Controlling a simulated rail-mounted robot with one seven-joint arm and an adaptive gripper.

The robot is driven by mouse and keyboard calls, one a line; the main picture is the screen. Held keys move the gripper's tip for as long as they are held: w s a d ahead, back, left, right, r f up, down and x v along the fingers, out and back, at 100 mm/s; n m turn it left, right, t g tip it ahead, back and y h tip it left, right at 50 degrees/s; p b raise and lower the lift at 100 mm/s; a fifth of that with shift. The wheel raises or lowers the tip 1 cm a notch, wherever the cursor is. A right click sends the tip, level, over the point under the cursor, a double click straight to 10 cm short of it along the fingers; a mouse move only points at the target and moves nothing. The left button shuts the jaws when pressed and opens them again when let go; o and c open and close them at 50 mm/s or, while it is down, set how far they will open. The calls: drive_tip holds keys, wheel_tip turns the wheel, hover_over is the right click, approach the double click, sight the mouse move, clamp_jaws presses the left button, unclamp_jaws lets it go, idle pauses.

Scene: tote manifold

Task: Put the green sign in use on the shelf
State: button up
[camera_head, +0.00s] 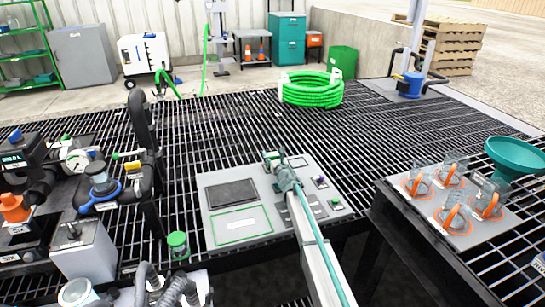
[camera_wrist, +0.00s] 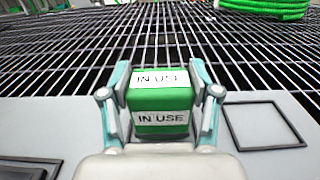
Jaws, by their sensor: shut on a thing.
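The green sign (camera_wrist: 160,100) is a small block with white "IN USE" labels on its top and front. My gripper (camera_wrist: 162,88) is shut on it, one finger on each side. In the head view my gripper (camera_head: 276,160) is over the far edge of a grey panel (camera_head: 295,208), and the sign is mostly hidden there. Whether the sign touches the panel I cannot tell. The panel carries a dark rectangle (camera_head: 231,194) and a green-outlined rectangle (camera_head: 241,225). A green shelf rack (camera_head: 25,52) stands at the far left; which shelf is meant is unclear.
Black grating (camera_head: 390,125) behind the panel is mostly clear. A green hose coil (camera_head: 312,90) lies at the back. Clear vessels with orange handles (camera_head: 450,172) and a teal funnel (camera_head: 515,154) stand right. Pipework (camera_head: 145,125) and a green-capped jar (camera_head: 178,246) are left.

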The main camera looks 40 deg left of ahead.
drive_tip(key=shift+f, duration=0.15)
drive_tip(key=o, duration=1.3)
drive_tip(key=shift+b, duration=0.3)
drive_tip(key=shift+p, duration=0.65)
drive_tip(key=v, duration=0.8)
drive_tip(key=shift+s+d, duration=0.1)
drive_tip(key=r, duration=0.4)
drive_tip(key=r+p, duration=0.1)
drive_tip(key=r, duration=0.1)
drive_tip(key=shift+w+a+r, duration=0.25)
drive_tip(key=shift+a+r, duration=0.1)
drive_tip(key=shift+r, duration=0.05)
drive_tip(key=shift+o, duration=0.5)
drive_tip(key=shift+r, duration=0.6)
